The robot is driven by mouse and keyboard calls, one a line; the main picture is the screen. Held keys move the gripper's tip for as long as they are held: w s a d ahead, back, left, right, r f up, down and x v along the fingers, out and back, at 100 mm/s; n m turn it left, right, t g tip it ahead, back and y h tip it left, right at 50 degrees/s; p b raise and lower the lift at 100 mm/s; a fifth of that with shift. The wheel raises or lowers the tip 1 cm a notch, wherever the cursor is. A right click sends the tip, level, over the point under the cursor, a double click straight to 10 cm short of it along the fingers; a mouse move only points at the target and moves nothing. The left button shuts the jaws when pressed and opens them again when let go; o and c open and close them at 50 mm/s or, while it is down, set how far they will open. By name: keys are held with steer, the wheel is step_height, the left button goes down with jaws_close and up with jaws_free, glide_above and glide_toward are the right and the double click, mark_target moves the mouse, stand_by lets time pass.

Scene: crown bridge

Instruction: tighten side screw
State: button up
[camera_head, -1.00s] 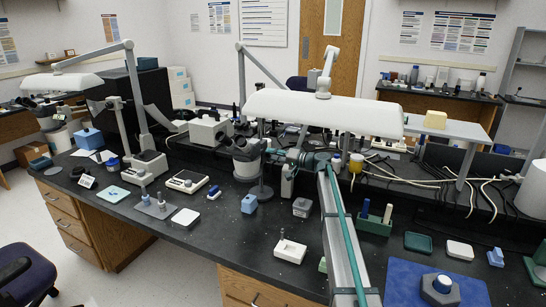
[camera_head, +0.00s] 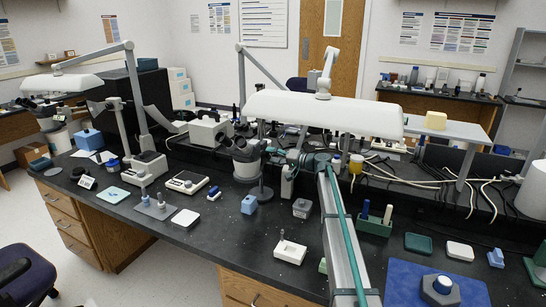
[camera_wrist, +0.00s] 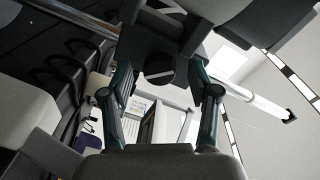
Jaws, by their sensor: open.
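A dark round screw knob (camera_wrist: 159,69) with a pale line across its face shows in the wrist view, under a dark grey bracket (camera_wrist: 150,38). My gripper (camera_wrist: 161,80) is open, with one teal-and-grey finger on each side of the knob. Gaps show between the fingers and the knob, and whether a fingertip touches it I cannot tell. In the head view my gripper (camera_head: 268,152) is small, at the end of my arm, beside the grey microscope head (camera_head: 246,152). The screw cannot be made out there.
A wide white lamp (camera_head: 325,113) hangs above my arm. A white block with a pin (camera_head: 290,250), a blue block (camera_head: 249,204) and a green holder (camera_head: 374,225) stand on the black bench. A blue mat (camera_head: 405,285) lies at the right front. Bare bench shows left of the white block.

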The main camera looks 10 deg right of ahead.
steer(key=v, duration=1.2)
steer(key=shift+a, duration=0.1)
steer(key=w+a+m+p, duration=0.1)
steer(key=w+a+m, duration=0.1)
steer(key=a+m, duration=0.1)
steer(key=w+a+m+t+p, duration=0.1)
steer(key=w+a+m, duration=0.1)
steer(key=m, duration=0.3)
steer(key=w+a+m+p, duration=0.2)
steer(key=w+a+m, duration=0.1)
steer(key=a+m, duration=0.1)
steer(key=shift+a+f+m, duration=0.35)
steer(key=shift+m, duration=0.15)
jaws_close()
stand_by(0.4)
